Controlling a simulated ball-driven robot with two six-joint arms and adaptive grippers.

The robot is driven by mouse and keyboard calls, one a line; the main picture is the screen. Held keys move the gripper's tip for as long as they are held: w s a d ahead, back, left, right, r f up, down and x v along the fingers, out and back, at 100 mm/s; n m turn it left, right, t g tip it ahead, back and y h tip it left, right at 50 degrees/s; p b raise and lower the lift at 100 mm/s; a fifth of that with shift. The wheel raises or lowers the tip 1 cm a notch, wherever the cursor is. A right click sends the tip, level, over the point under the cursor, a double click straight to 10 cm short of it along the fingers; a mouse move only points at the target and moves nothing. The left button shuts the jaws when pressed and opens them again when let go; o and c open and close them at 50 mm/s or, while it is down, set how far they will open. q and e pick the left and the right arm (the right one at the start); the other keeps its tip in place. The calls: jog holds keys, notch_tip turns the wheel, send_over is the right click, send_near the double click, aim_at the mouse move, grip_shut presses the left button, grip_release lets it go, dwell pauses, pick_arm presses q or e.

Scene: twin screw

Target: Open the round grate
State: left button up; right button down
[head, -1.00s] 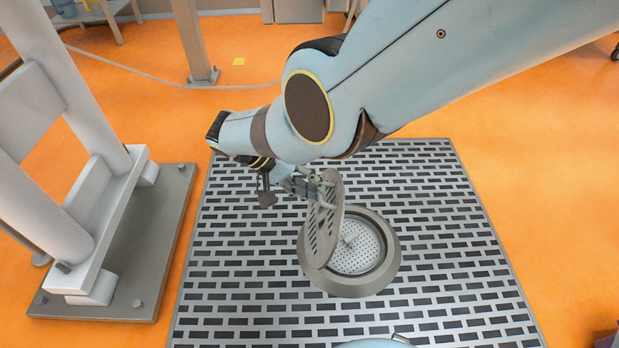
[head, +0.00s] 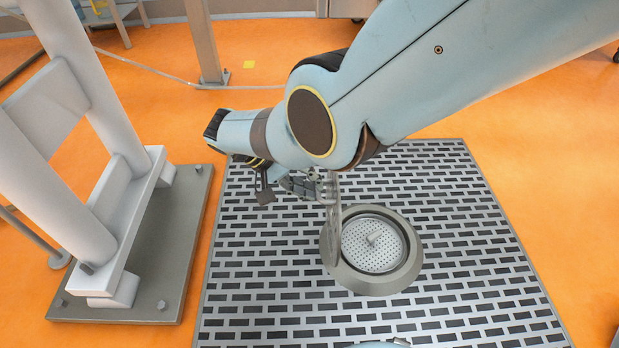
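The round grate (head: 334,236) stands nearly upright, edge-on to the head view, at the left side of the round drain opening. The drain's grey ring (head: 408,272) surrounds a perforated strainer (head: 371,245) with a small knob, now plainly exposed. My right gripper (head: 318,186) is at the grate's upper edge, with the arm coming in from the upper right. Its fingers meet the grate there, but they are small and partly hidden, so I cannot tell how far they are closed. My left gripper is not in view.
The drain sits in a slotted metal floor panel (head: 270,290) on an orange floor. A grey base plate (head: 185,235) with thick white posts stands at the left. A post and a cable on the floor are at the back. The right side of the panel is clear.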

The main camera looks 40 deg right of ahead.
jog(key=shift+s+d+f, duration=0.2)
jog(key=shift+s+f, duration=0.3)
jog(key=shift+f, duration=0.3)
jog(key=c, duration=1.4)
grip_release()
jog(key=shift+w+d+f, duration=0.1)
jog(key=shift+f, duration=0.05)
jog(key=v, duration=1.2)
jog(key=shift+w+r, duration=0.1)
jog(key=shift+r, duration=0.1)
jog(key=shift+f, duration=0.1)
